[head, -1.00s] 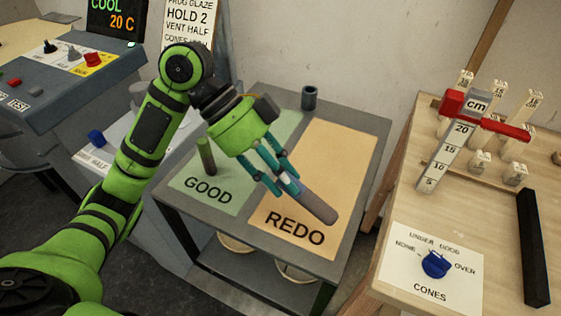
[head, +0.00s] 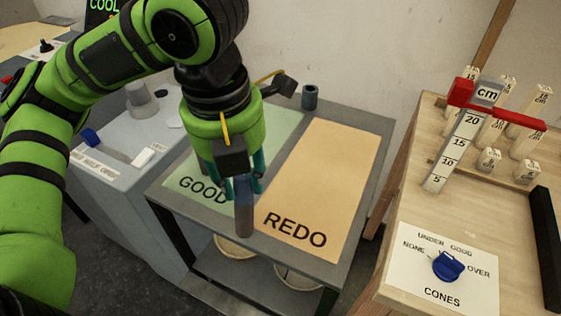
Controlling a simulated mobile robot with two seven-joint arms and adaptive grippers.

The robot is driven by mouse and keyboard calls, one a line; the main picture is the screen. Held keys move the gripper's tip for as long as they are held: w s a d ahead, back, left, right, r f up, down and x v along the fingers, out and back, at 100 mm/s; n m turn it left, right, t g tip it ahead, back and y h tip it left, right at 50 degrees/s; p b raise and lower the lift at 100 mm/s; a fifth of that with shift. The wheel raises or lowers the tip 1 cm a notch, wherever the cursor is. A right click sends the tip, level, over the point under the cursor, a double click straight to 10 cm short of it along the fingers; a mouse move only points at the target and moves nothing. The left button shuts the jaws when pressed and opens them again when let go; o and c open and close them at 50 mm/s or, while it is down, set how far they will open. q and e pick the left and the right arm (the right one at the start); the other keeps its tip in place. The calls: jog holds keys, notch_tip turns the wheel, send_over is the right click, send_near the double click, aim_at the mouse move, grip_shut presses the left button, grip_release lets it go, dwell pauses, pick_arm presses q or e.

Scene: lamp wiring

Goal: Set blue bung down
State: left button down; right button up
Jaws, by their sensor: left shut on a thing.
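My left gripper (head: 243,186) is shut on the blue bung (head: 244,208), a slim cylinder with a blue upper part and a grey-brown lower end. The bung hangs nearly upright below the fingers. In the head view it shows over the grey strip between the green GOOD mat (head: 285,127) and the orange REDO mat (head: 325,170), near the table's front. I cannot tell how far above the table its lower end is. My gripper hides part of the GOOD mat. My right gripper is not in view.
A dark blue-grey cylinder (head: 310,97) stands at the table's back edge. The REDO mat is bare. A grey control unit (head: 118,135) stands at the left.

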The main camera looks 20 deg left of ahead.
pick_arm(q)
jog(key=s+a+m+t+b, duration=0.1)
jog(key=a+m+t+b, duration=0.15)
jog(key=a, duration=0.35)
jog(key=w+a+f+p, duration=0.2)
jog(key=w+f+p, duration=0.5)
jog(key=w+f, duration=0.3)
jog(key=shift+w+f+h+p, duration=0.2)
jog(key=shift+w+h+p, duration=0.2)
jog(key=c, duration=0.9)
grip_release()
jog(key=shift+t, duration=0.25)
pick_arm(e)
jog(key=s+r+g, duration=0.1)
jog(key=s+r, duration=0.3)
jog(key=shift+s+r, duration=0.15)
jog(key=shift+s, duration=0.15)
pick_arm(q)
jog(key=p+v, duration=0.1)
jog(key=v, duration=1.1)
jog(key=shift+r+p, duration=0.1)
jog(key=shift+p, duration=0.2)
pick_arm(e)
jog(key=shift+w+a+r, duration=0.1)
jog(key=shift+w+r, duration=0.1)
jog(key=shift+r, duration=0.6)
